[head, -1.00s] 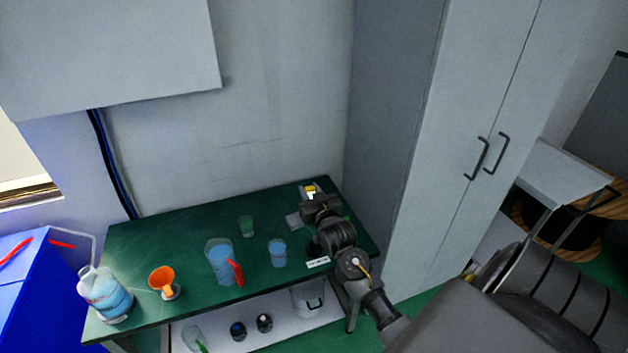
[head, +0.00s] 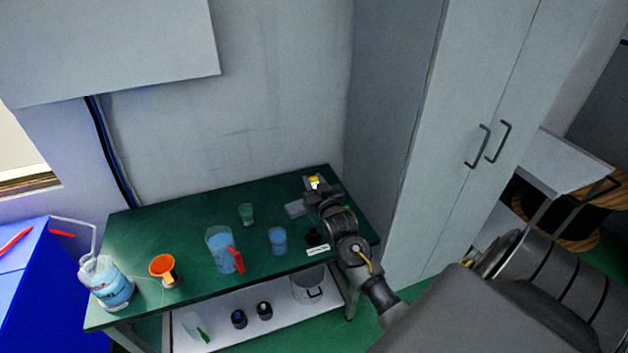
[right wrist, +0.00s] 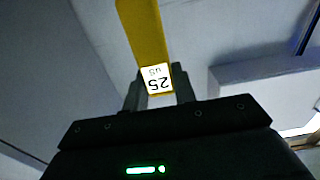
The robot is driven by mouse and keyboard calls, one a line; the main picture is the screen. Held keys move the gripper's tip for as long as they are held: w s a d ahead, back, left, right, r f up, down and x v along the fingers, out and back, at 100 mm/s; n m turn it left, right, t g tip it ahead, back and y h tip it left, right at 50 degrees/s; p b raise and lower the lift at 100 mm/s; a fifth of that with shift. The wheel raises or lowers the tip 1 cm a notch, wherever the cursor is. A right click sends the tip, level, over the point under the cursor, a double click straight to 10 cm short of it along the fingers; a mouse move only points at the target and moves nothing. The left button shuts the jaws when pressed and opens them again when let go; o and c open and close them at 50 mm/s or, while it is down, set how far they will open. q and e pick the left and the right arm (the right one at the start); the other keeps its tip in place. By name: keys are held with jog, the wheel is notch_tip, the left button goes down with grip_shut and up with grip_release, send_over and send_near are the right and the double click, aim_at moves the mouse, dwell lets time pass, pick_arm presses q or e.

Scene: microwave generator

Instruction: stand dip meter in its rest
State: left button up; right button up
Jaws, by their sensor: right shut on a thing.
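The dip meter is a yellow stick with a white label reading 25 uS; its body (right wrist: 143,35) fills the upper middle of the right wrist view. My right gripper (right wrist: 157,88) is shut on it at the label end. In the head view the meter's yellow tip (head: 314,181) shows just beyond my right gripper (head: 316,190), over the table's back right part. A small grey block (head: 295,209) lies left of the gripper, and a dark round piece (head: 313,238) sits below it. I cannot tell which is the rest. My left gripper is out of view.
The green table (head: 195,225) holds a blue-filled beaker (head: 278,240), a jug with a red handle (head: 221,251), a small green glass (head: 246,214), an orange funnel (head: 162,267) and a wash bottle (head: 108,285). A tall grey cabinet (head: 445,150) stands close on the right.

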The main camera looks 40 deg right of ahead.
jog(key=shift+f+b, duration=0.95)
jog(key=shift+f, duration=0.85)
jog(key=shift+r+p, duration=0.1)
jog(key=shift+p, duration=0.5)
jog(key=shift+f+b, duration=3.65)
jog(key=shift+f, duration=1.5)
jog(key=o, duration=1.1)
jog(key=shift+r, duration=0.1)
jog(key=shift+c, duration=0.2)
jog(key=shift+s, duration=0.1)
jog(key=b+v, duration=0.2)
jog(key=v, duration=0.8)
jog(key=shift+s+a, duration=0.25)
jog(key=shift+s, duration=0.05)
